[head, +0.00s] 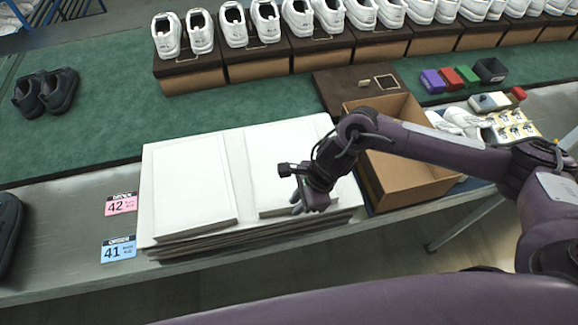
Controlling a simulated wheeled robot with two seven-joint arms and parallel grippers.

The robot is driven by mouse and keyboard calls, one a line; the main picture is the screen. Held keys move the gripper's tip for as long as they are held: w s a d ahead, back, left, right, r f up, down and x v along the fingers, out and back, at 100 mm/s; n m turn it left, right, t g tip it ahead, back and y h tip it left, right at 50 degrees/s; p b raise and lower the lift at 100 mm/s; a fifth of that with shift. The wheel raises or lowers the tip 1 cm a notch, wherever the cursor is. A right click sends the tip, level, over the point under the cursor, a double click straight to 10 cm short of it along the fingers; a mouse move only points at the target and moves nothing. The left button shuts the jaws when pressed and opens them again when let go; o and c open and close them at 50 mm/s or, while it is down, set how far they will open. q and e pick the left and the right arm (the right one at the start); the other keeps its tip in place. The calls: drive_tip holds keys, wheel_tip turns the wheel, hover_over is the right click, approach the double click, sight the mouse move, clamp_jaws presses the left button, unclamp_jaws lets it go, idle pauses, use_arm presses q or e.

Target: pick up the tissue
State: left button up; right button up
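Two flat white rectangular stacks that look like tissue lie side by side on a broad white board. The left tissue (190,185) is fully in view. The right tissue (280,155) is partly covered by my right arm and gripper. My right gripper (308,208) points down over the front right part of the right tissue. I cannot tell whether its fingers touch the sheet or are open or shut. My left gripper is not in view.
An open cardboard box (405,180) stands just right of the board, with its dark lid (335,88) behind. White shoes (240,25) on boxes line the back. Dark shoes (45,92) sit on the green mat (110,115). Order cards (120,204) lie left of the board.

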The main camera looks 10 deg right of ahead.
clamp_jaws()
drive_tip(key=shift+r, duration=0.15)
